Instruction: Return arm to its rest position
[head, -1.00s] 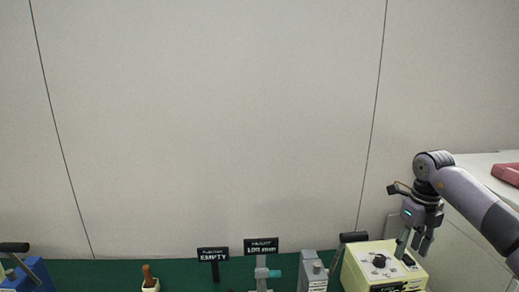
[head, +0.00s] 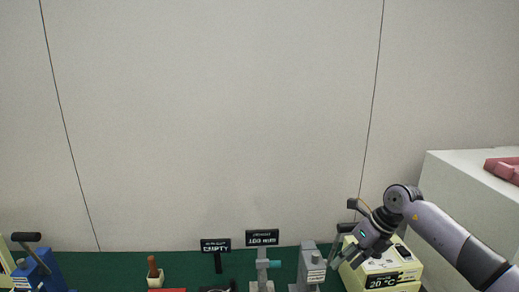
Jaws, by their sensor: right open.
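My right arm comes in from the right, and its gripper (head: 346,258) is open and empty. It is tilted down to the left, in front of the cream box (head: 385,268) with the "20 °C" label and covering part of its top. The fingertips are near the grey press-like device (head: 309,268); I cannot tell whether they touch anything. My left gripper is not in view.
A green bench top (head: 120,267) runs along the bottom. On it stand a blue device (head: 38,270), a brown-handled tool (head: 153,272), an "EMPTY" sign (head: 215,245) and a "100 mm" sign (head: 262,237). A white cabinet (head: 455,190) is at right. The wall behind is bare.

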